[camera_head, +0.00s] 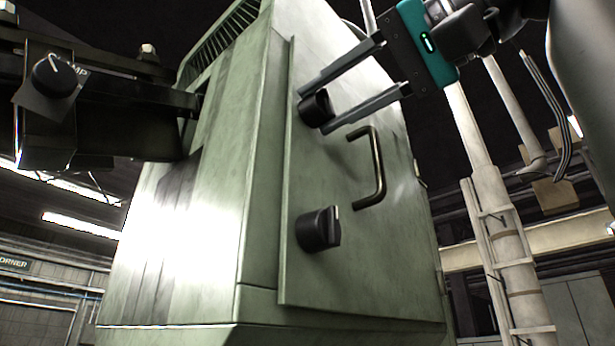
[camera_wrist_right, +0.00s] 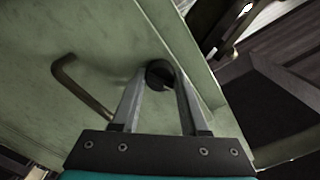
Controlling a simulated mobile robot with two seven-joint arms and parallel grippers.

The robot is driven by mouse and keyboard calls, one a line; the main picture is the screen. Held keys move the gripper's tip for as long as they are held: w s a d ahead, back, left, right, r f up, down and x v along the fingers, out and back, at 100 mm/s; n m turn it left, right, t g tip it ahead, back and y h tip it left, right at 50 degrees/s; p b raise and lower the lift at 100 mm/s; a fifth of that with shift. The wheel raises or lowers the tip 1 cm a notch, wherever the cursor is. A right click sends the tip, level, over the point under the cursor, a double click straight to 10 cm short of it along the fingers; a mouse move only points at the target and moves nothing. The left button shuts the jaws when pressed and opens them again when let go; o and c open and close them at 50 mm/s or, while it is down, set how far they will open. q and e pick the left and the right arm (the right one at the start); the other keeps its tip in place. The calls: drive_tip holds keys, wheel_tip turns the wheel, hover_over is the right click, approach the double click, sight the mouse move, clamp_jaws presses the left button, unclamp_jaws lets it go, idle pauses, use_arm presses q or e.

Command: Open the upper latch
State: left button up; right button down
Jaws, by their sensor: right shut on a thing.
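The upper latch (camera_head: 316,108) is a round black knob on the green cabinet door (camera_head: 350,230). My right gripper (camera_head: 312,112) has its two long grey fingers on either side of this knob. In the right wrist view the knob (camera_wrist_right: 160,74) sits between the fingertips of my right gripper (camera_wrist_right: 158,82), which are closed on it. The fingers partly cover its sides. The lower latch (camera_head: 318,229) is a similar black knob further down the door. My left gripper is not in view.
A bent metal handle (camera_head: 378,170) stands out from the door between the two latches, and also shows in the right wrist view (camera_wrist_right: 68,80). A dark machine part (camera_head: 90,110) is at the left. A pale pole (camera_head: 500,220) stands at the right.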

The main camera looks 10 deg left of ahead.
drive_tip(key=m+b, duration=0.1)
drive_tip(key=m, duration=0.3)
drive_tip(key=shift+f+m+b, duration=0.1)
drive_tip(key=shift+m+b, duration=0.2)
drive_tip(key=shift+m, duration=0.5)
drive_tip(key=shift+c, duration=1.2)
unclamp_jaws()
drive_tip(key=b+v, duration=0.1)
drive_tip(key=v, duration=0.7)
